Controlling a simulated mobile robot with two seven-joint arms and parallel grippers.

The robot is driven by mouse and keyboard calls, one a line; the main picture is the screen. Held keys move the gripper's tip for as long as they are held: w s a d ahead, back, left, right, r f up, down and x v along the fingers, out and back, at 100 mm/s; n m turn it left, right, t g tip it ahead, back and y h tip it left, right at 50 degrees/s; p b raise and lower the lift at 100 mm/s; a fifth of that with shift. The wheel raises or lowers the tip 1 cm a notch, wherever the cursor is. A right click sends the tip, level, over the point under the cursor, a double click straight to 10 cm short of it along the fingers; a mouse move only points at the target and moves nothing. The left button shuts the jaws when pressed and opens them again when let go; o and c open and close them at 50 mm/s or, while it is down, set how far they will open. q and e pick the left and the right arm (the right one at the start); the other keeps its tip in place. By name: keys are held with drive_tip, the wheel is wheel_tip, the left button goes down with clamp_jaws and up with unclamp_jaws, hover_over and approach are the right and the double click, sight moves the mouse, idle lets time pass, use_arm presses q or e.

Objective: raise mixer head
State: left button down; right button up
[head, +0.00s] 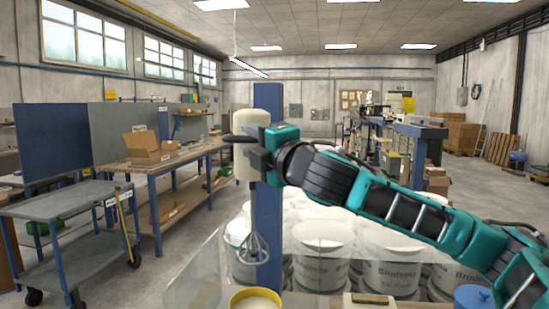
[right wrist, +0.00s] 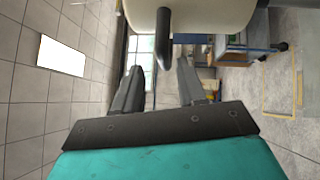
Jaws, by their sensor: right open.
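The mixer head (head: 250,120) is a cream, upright housing in front of a blue column (head: 293,105), with a dark handle (head: 236,138) across its side. A wire whisk (head: 255,245) hangs from it. My right gripper (head: 257,150) is at the mixer head, partly covering it. In the right wrist view, the open fingers (right wrist: 162,75) point towards the cream housing (right wrist: 205,14) and the dark handle (right wrist: 164,40). The handle shows in line with the gap between the fingers; I cannot tell whether they touch it. My left gripper is not in view.
A yellow-rimmed bucket (head: 236,294) stands below the whisk. Several white tubs (head: 390,272) stand behind a clear panel (head: 207,270). A grey cart (head: 65,200) and a workbench with cardboard boxes (head: 147,148) are on the left. Floor is open at far right.

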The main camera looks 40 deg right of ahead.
drive_tip(key=s+f+b, duration=0.1)
drive_tip(key=s+b, duration=0.2)
drive_tip(key=s, duration=0.5)
drive_tip(key=shift+a, duration=0.3)
